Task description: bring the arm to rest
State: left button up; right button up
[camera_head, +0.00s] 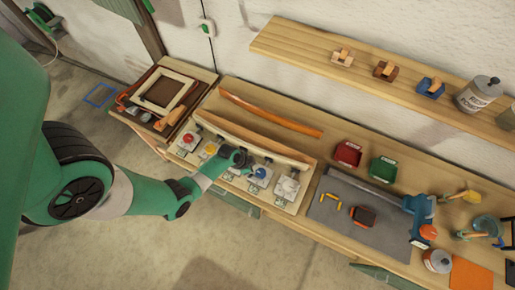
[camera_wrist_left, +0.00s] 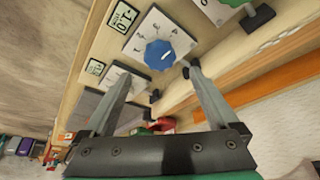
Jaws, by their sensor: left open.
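My left arm reaches in from the left of the head view. Its gripper (camera_head: 246,164) is over the row of knobs at the front of the bench. In the left wrist view the two fingers (camera_wrist_left: 160,73) are apart, with nothing held between them. A blue knob (camera_wrist_left: 160,54) on a white dial plate shows between and beyond the fingertips; I cannot tell how far off it is. In the head view this blue knob (camera_head: 260,173) lies just right of the gripper. A red knob (camera_head: 188,138) and a yellow knob (camera_head: 210,149) are to the left. My right gripper is not in view.
Behind the knobs lie a pale bent lath (camera_head: 250,137) and an orange lath (camera_head: 270,112). A white knob (camera_head: 288,188) is to the right, then a grey mat (camera_head: 335,212) with tools. Red (camera_head: 348,153) and green (camera_head: 383,169) bins stand behind it. The floor in front is clear.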

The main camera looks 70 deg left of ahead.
pick_arm(q)
jog(key=shift+s+r, duration=0.2)
jog(key=shift+r, duration=0.2)
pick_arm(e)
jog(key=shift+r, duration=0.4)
